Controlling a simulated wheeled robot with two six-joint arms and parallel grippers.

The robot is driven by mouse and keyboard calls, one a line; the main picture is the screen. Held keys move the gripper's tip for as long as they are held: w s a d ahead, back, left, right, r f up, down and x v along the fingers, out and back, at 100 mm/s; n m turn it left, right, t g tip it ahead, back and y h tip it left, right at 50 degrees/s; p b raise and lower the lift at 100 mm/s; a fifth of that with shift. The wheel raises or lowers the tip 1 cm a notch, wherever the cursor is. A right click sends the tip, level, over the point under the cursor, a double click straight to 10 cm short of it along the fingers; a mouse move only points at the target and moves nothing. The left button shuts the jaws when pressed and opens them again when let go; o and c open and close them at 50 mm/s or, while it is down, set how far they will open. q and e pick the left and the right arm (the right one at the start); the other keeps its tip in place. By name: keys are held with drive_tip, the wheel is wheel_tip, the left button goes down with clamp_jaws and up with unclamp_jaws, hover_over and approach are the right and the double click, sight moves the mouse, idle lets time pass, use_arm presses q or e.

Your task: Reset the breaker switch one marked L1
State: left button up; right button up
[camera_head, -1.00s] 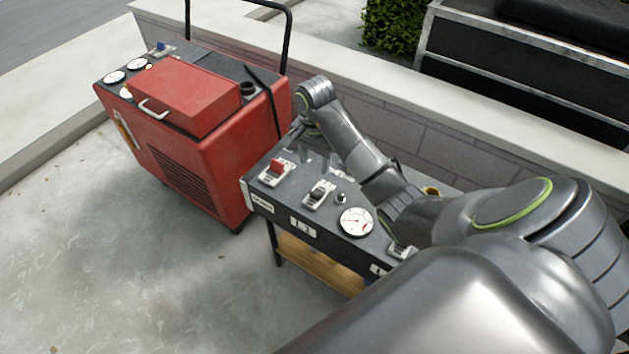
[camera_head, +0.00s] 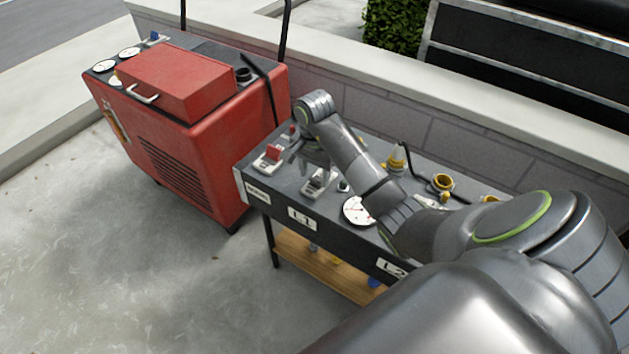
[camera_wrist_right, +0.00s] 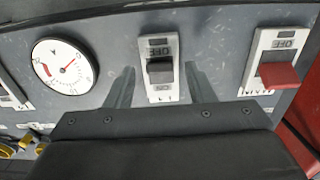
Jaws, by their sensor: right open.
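The L1 breaker switch (camera_head: 318,184) is a black toggle on a white plate on the dark panel, above the L1 label (camera_head: 302,218). In the right wrist view the black toggle (camera_wrist_right: 160,72) sits between an OFF mark and an ON mark; its exact tilt is hard to tell. My right gripper (camera_head: 316,158) is over this switch. In the wrist view its open fingers (camera_wrist_right: 160,87) lie either side of the switch plate, with nothing held. Whether they touch the panel cannot be told. My left gripper is out of view.
A red-handled switch (camera_head: 272,154) stands left of L1, and a round gauge (camera_wrist_right: 62,67) is on its other side. Yellow fittings (camera_head: 442,183) and a black cable lie farther right. A red machine (camera_head: 200,130) stands left of the panel, a low wall behind.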

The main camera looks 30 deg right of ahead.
drive_tip(key=shift+f, duration=0.5)
drive_tip(key=c, duration=1)
drive_tip(key=shift+d, duration=0.1)
